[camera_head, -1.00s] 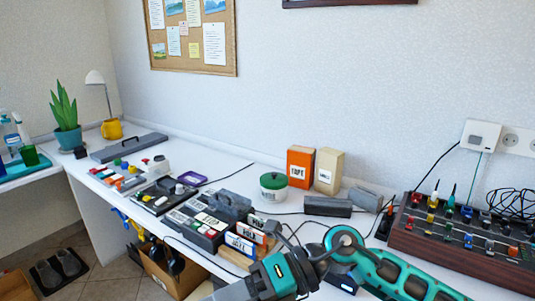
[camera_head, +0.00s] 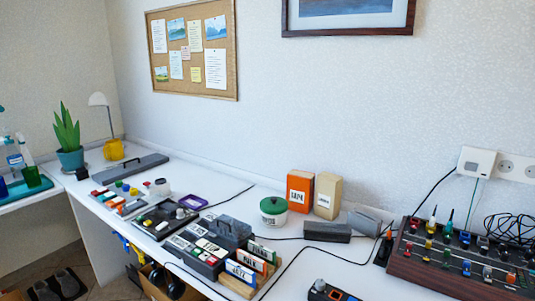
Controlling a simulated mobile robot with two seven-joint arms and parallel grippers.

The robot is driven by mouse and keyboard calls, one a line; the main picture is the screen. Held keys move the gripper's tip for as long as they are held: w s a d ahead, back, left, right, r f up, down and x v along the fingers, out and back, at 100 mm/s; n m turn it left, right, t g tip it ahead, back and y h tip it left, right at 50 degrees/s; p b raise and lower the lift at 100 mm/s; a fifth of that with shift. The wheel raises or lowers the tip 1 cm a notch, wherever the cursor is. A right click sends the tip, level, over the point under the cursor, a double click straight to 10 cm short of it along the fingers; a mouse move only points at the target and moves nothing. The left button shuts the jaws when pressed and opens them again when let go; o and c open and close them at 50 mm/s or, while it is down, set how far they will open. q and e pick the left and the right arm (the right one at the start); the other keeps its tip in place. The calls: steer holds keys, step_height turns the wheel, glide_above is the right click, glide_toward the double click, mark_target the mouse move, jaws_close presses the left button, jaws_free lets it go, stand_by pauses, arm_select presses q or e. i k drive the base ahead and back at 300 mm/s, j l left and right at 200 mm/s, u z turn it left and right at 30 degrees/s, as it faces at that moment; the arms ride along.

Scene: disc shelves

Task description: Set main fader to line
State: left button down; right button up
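A wood-sided mixing console (camera_head: 393,262) stands at the right of the table, with rows of small coloured caps and knobs on its dark panel. Which cap is the main fader, and where its line is, I cannot tell at this size. The console's right end is cut off by the picture edge. Neither of my grippers shows in the head view.
A black box with orange and blue parts (camera_head: 330,292) is cut off at the bottom edge. A disc rack (camera_head: 238,284), a green-lidded jar (camera_head: 273,211), an orange box (camera_head: 299,190) and a cream box (camera_head: 327,196) stand left of the console. Cables cross the white table.

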mark_target(510, 276)
steer(key=z, duration=1.35)
